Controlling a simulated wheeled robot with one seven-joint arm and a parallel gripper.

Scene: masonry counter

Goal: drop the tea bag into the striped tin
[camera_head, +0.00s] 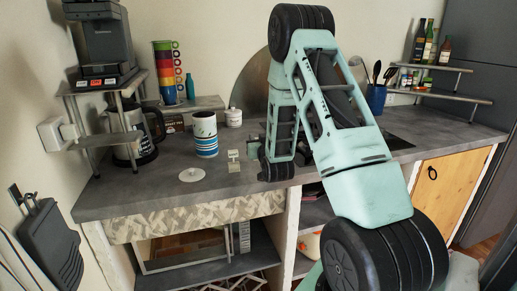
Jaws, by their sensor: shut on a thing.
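The striped tin (206,136) stands upright on the grey counter, left of my gripper. It is white with blue bands near its base, and its top is open. My gripper (252,148) is above the counter to the right of the tin, partly hidden by my arm. It is shut on the tea bag (233,167), which shows as small pale squares just left of the fingers. The tea bag is apart from the tin, to its lower right in the picture. The exact grip is too small to make out.
A pale round disc (192,174) lies on the counter in front of the tin. A white lidded jar (234,117) stands behind it. The counter's front edge is close below.

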